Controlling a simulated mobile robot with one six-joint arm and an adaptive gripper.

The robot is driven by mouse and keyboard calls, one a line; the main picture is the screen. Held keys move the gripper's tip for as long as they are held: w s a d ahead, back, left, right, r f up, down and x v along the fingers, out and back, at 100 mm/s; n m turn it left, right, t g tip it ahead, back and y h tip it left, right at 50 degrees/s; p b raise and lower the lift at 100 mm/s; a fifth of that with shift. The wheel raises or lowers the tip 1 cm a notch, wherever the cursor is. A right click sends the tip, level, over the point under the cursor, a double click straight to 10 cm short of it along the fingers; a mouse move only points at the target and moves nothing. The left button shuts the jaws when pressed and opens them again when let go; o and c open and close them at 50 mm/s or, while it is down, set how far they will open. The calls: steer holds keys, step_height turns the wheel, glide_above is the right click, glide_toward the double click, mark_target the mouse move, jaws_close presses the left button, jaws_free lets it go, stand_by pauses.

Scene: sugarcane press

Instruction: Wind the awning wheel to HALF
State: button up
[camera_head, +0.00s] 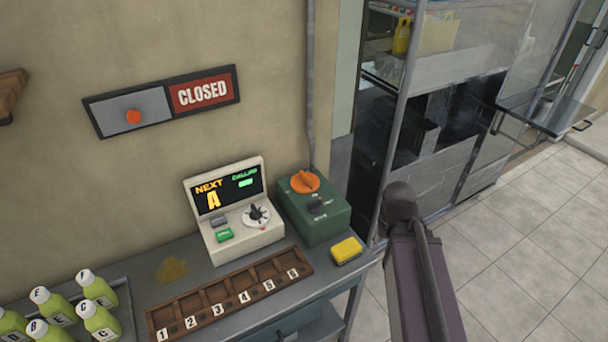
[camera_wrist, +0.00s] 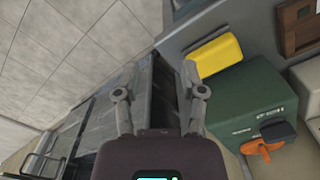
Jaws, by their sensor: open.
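No awning wheel that I can make out shows in either view. A green box (camera_head: 317,222) with an orange rotary knob (camera_head: 305,181) and a small dark knob stands at the counter's back right corner; its markings are too small to read. In the wrist view the green box (camera_wrist: 245,108) and its orange knob (camera_wrist: 261,148) are to the right of my gripper. My gripper (camera_wrist: 158,85) is open, with its two fingers apart and nothing between them. In the head view my arm is at the lower right, and the gripper itself is not visible.
A white NEXT/CALLED display unit (camera_head: 240,215), a yellow block (camera_head: 346,250), a numbered wooden rack (camera_head: 235,300) and lettered green bottles (camera_head: 97,288) crowd the counter. A CLOSED sign (camera_head: 165,100) hangs above. A glass cabinet (camera_head: 450,120) stands right, over open tiled floor (camera_head: 530,250).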

step_height(320, 180, up, 14)
steer(key=r+n+p, duration=0.1)
steer(key=n+p, duration=0.6)
steer(key=p, duration=0.8)
glide_above(305, 175)
steer(key=shift+w+f+b, duration=0.15)
steer(key=shift+f+b, duration=0.15)
steer(key=shift+f, duration=0.1)
step_height(305, 175, down, 14)
steer(key=b, duration=1.3)
steer(key=shift+r+b, duration=0.2)
steer(key=shift+b, duration=0.2)
jaws_close()
